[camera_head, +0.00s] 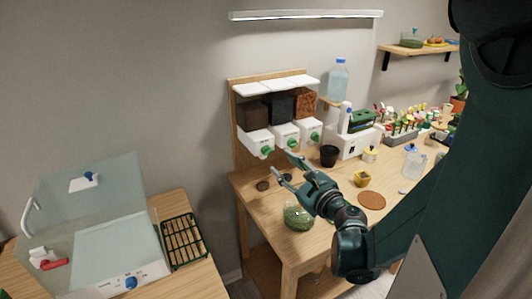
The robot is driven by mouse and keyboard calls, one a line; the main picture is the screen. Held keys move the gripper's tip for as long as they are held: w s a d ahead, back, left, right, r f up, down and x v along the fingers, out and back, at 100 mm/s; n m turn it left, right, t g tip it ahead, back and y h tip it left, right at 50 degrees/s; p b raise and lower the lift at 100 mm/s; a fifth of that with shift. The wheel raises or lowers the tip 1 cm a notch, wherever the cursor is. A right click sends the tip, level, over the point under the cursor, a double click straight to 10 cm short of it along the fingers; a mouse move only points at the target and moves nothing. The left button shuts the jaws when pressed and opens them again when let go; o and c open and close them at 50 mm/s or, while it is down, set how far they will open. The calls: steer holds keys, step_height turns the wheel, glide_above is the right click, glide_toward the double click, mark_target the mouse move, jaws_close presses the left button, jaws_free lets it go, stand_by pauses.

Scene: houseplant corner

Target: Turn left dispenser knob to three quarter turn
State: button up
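The dispenser (279,110) is a wooden wall unit with three bins under white lids, each with a white front box and a green knob. The left dispenser knob (266,151) is green, on the front of the left white box (254,140). The middle knob (292,142) and right knob (314,136) show to its right. The left knob's exact turn is too small to read. My gripper (281,168) is open and empty, its two fingers spread, above the table and in front of the dispenser. In the picture it is below and right of the left knob, apparently apart from it.
On the wooden table (254,192) are a green glass bowl (298,216), a black pot (329,156), a yellow pot (362,179) and a terracotta disc (372,200). A clear bottle (338,80) stands beside the dispenser. A clear-lidded box (90,230) and green crate (163,236) are left.

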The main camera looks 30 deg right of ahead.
mark_target(270, 153)
steer(key=n, duration=0.7)
steer(key=w+n+p, duration=0.1)
steer(key=n, duration=0.7)
steer(key=d+n+y, duration=0.1)
steer(key=n, duration=0.6)
steer(key=shift+w+f+p, duration=0.4)
steer(key=shift+w+a, duration=0.1)
steer(key=shift+w, duration=0.05)
steer(key=shift+w+a+b, duration=0.2)
steer(key=shift+w+b, duration=0.1)
steer(key=shift+w, duration=1.6)
steer(key=shift+w+a+b, duration=0.2)
steer(key=shift+w+b, duration=0.1)
steer(key=shift+w, duration=1.55)
steer(key=c, duration=0.9)
